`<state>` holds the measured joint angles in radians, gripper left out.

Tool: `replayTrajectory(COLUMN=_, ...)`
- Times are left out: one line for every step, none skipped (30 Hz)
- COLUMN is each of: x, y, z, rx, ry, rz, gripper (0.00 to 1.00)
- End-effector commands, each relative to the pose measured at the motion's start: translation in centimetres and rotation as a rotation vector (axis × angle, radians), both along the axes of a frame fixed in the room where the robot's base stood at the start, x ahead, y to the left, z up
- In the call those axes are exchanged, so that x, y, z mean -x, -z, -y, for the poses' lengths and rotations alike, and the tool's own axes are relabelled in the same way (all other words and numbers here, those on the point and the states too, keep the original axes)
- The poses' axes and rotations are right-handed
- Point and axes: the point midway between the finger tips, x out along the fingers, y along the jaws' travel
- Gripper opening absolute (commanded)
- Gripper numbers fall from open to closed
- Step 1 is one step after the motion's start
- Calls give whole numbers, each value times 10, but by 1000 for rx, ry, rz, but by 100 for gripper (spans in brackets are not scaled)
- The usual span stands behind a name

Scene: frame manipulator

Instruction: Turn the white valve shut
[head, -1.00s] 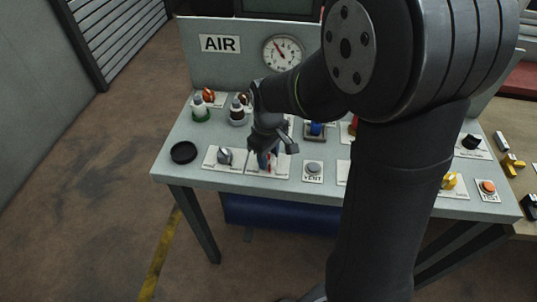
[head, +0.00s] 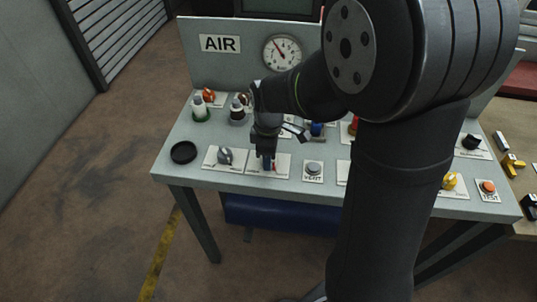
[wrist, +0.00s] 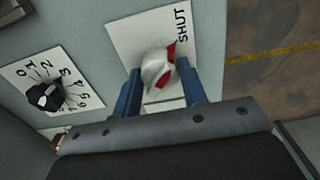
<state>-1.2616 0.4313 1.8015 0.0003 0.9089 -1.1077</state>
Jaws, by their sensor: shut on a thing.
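The white valve (wrist: 157,69) has a rounded white handle with red parts and sits on a white plate (wrist: 130,35) marked SHUT in the wrist view. My gripper (wrist: 163,82) is shut on the valve, with one blue finger on either side of it. In the head view my gripper (head: 267,163) points down at the front left of the bench. The handle's exact angle is hard to read.
A gauge (head: 282,52) is on the back panel.

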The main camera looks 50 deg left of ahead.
Motion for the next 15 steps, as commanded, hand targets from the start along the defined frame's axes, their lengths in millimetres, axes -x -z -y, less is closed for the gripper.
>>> replayTrajectory(x=0, y=0, z=0, rx=1, ry=-3, rz=1, gripper=16)
replayTrajectory(x=0, y=0, z=0, rx=1, ry=-4, rz=1, gripper=16)
replayTrajectory(x=0, y=0, z=0, rx=1, ry=-4, rz=1, gripper=16)
replayTrajectory(x=0, y=0, z=0, rx=1, ry=-5, rz=1, gripper=16)
replayTrajectory(x=0, y=0, z=0, rx=1, ry=-4, rz=1, gripper=16)
replayTrajectory(x=0, y=0, z=0, rx=1, ry=-4, rz=1, gripper=16)
replayTrajectory(x=0, y=0, z=0, rx=1, ry=-4, rz=1, gripper=16)
replayTrajectory(x=0, y=0, z=0, rx=1, ry=-4, rz=1, gripper=16)
replayTrajectory(x=0, y=0, z=0, rx=1, ry=-4, rz=1, gripper=16)
replayTrajectory(x=0, y=0, z=0, rx=1, ry=-4, rz=1, gripper=16)
replayTrajectory(x=0, y=0, z=0, rx=1, ry=-4, rz=1, gripper=16)
replayTrajectory(x=0, y=0, z=0, rx=1, ry=-4, rz=1, gripper=46)
replayTrajectory(x=0, y=0, z=0, rx=1, ry=-4, rz=1, gripper=52)
replayTrajectory(x=0, y=0, z=0, rx=1, ry=-3, rz=1, gripper=58)
replayTrajectory(x=0, y=0, z=0, rx=1, ry=-3, rz=1, gripper=60)
